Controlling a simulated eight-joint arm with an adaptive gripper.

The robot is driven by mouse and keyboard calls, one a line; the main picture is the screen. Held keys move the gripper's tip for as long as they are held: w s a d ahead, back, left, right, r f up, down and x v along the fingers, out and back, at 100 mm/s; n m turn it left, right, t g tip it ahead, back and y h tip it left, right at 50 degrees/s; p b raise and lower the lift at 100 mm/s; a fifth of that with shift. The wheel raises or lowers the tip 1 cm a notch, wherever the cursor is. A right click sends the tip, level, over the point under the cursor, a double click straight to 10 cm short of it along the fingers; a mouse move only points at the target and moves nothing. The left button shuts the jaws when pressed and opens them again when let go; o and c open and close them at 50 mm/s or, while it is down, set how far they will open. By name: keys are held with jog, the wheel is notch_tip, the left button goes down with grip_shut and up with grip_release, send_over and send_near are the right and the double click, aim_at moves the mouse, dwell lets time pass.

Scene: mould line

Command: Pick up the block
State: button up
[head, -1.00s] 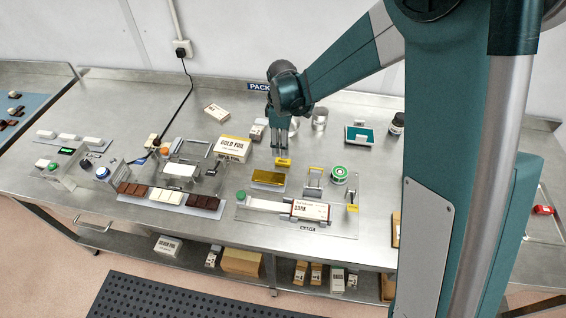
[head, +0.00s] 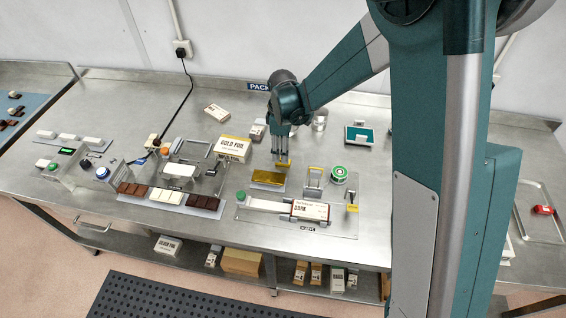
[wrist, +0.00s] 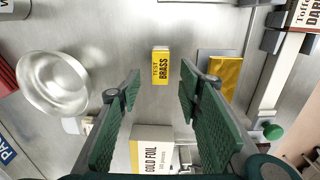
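The block (head: 284,164) is small and yellow, standing on the steel bench just behind the gold foil sheet. In the wrist view the block (wrist: 160,66) shows a yellow face lettered TEST BRASS and a paler end. My gripper (head: 282,157) points down at the block in the head view, its fingers overlapping it there. In the wrist view my gripper (wrist: 161,92) is open, with green ribbed pads wide apart. The block lies beyond the fingertips, roughly centred between them, and no pad touches it.
A gold foil sheet (head: 268,177) lies close in front of the block. A GOLD FOIL box (head: 233,148) stands to the left. A round metal bowl (wrist: 52,82) is beside my fingers. A wrapping fixture (head: 338,222) is at the front right.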

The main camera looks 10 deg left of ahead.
jog(key=shift+d+f, duration=0.1)
jog(key=shift+f, duration=2.25)
jog(key=c, duration=0.9)
